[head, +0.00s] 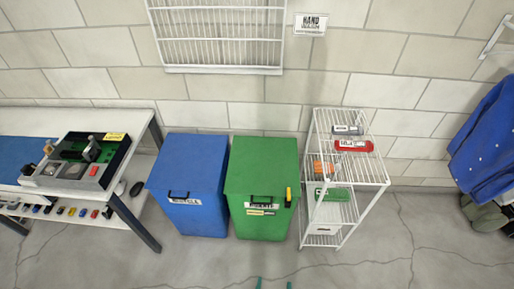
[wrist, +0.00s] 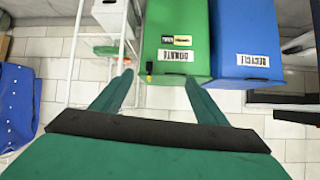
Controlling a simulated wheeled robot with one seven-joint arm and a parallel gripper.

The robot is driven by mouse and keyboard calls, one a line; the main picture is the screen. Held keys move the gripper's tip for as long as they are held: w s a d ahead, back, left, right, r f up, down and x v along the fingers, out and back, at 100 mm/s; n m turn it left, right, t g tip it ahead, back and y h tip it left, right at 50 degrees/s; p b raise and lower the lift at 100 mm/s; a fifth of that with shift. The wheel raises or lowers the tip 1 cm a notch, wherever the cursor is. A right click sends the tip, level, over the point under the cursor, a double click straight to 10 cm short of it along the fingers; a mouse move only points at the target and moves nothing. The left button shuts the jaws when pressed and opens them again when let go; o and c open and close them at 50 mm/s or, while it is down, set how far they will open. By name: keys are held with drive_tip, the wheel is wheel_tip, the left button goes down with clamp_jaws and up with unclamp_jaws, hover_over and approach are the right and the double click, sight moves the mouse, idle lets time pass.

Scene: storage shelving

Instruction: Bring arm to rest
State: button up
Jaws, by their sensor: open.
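My gripper (wrist: 159,76) shows in the wrist view with two green fingers spread apart. Nothing is between them. Beyond the fingertips are the green bin and the white wire shelf, which appear upside down there. In the head view only the tips of my gripper (head: 274,284) show at the bottom edge, over the floor in front of the green bin. The fingers look clear of both bins and the shelf. The rest of my arm is out of the head view.
A blue bin (head: 185,175) and a green bin (head: 262,175) stand against the wall. A white wire shelf (head: 372,170) with several boxes is to their right. A table (head: 143,125) with a tray is at left. Blue clothing (head: 487,130) hangs at right. The front floor is clear.

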drive_tip(key=s+a+r+n+t, duration=0.1)
drive_tip(key=s+a+r+t, duration=0.1)
drive_tip(key=s+r, duration=0.3)
drive_tip(key=s+a+r+n+t+y, duration=0.1)
drive_tip(key=s+a+r, duration=0.2)
drive_tip(key=r, duration=0.7)
drive_tip(key=shift+s+a+r+t, duration=0.2)
drive_tip(key=shift+s+r+t, duration=0.2)
drive_tip(key=shift+s, duration=0.85)
